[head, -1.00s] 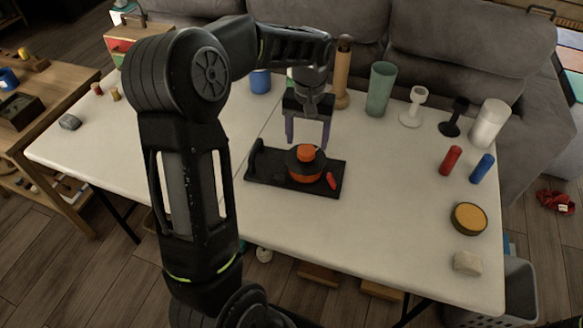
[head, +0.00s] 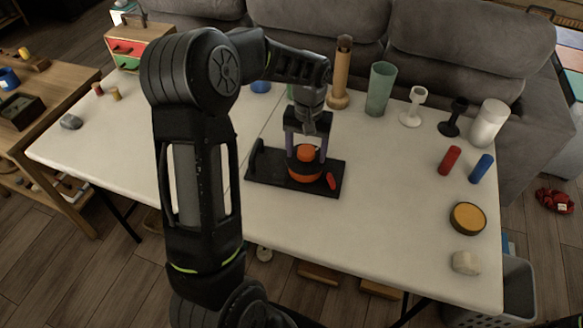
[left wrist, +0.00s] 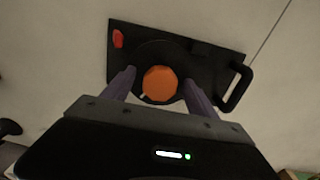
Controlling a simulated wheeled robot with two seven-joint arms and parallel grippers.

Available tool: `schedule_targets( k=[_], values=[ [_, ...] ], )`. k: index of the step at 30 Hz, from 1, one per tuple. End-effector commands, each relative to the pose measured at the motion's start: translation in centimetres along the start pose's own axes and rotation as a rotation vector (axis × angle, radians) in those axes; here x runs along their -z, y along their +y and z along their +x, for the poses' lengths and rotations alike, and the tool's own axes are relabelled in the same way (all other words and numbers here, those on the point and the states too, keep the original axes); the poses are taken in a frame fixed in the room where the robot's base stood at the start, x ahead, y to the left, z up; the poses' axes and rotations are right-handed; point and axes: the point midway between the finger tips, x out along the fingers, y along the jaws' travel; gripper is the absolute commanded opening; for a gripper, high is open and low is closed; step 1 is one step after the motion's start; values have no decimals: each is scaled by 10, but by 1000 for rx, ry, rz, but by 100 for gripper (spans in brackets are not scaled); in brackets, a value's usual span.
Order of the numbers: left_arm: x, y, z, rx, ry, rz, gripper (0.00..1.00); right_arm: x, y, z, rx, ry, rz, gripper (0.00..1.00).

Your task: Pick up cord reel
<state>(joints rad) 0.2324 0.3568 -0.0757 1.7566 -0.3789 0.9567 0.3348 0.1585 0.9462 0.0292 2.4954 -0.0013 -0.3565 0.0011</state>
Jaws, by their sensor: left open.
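The cord reel (head: 305,174) is orange and black with an orange knob on top. It sits on a black base board (head: 268,178) with a handle at one end and a small red part (head: 331,180) at the other. My left gripper (head: 306,158) is above the reel, pointing down, with its purple fingers apart. In the left wrist view the orange knob (left wrist: 160,84) lies between the open fingertips (left wrist: 160,82), one on each side. I cannot tell whether the fingers touch the reel. My right gripper is not in view.
A green cup (head: 380,89), a wooden cylinder (head: 341,72) and white and black stands are behind on the white table (head: 380,225). Red and blue cylinders (head: 482,168) and a yellow-topped tin (head: 468,217) are at the right. The front middle is clear.

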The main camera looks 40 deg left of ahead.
Motion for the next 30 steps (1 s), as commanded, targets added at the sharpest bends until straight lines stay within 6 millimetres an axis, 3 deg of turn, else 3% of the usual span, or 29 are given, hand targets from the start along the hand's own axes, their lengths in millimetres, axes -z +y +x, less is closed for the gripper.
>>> schedule_targets(
  k=[24,30],
  values=[
    [0,0,0,0,0,0,2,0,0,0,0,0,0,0],
    [0,0,0,0,0,0,0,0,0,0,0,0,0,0]
  ],
)
